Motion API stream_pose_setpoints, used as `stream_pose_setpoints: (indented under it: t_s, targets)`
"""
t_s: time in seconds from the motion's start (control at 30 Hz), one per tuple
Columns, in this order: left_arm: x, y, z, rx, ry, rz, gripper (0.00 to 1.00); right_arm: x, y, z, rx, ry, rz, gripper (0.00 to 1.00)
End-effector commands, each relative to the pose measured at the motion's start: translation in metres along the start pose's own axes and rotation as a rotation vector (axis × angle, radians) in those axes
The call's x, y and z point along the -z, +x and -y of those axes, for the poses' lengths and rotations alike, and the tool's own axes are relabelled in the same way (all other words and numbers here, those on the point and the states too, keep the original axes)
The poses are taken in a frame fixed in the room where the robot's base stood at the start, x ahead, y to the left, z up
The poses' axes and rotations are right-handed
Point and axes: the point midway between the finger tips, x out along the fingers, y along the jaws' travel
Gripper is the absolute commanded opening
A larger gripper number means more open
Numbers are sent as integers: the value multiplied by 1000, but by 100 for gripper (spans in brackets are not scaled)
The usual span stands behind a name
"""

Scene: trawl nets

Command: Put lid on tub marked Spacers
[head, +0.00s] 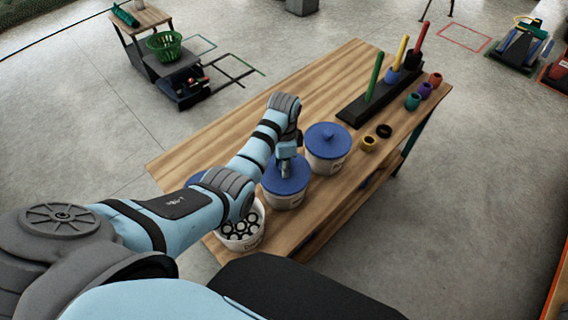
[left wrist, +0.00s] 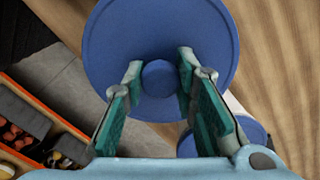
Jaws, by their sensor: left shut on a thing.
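My left gripper (head: 286,163) reaches down over the middle tub (head: 290,203) on the wooden bench. Its fingers are shut on the round knob of a blue lid (head: 279,186), which also shows in the left wrist view (left wrist: 122,40) with the green-padded fingertips (left wrist: 159,82) either side of the knob. The lid is over the middle tub's mouth; I cannot tell whether it rests on the rim. An open white tub (head: 243,243) holding several dark-and-white rings stands to the left. A lidded tub (head: 327,163) stands to the right. The tub labels are too small to read. My right gripper is not in view.
Another blue piece (head: 202,178) is mostly hidden behind my left arm. Farther along the bench (head: 218,138) are a black rack (head: 352,110) with coloured pegs and several small coloured rings. The bench's far left side is clear.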

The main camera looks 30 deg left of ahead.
Motion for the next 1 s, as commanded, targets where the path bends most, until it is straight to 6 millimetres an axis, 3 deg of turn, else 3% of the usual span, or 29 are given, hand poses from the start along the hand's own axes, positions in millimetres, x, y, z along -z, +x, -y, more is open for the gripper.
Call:
stream_pose_setpoints:
  t_s: [0.8, 0.83, 0.93, 1.0]
  targets:
    - [0, 2, 0, 0, 0, 0, 7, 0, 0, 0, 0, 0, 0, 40]
    - [0, 2, 0, 0, 0, 0, 31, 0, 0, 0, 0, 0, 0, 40]
    - [0, 2, 0, 0, 0, 0, 47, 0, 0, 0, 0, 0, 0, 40]
    - [0, 2, 0, 0, 0, 0, 49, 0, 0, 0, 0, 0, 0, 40]
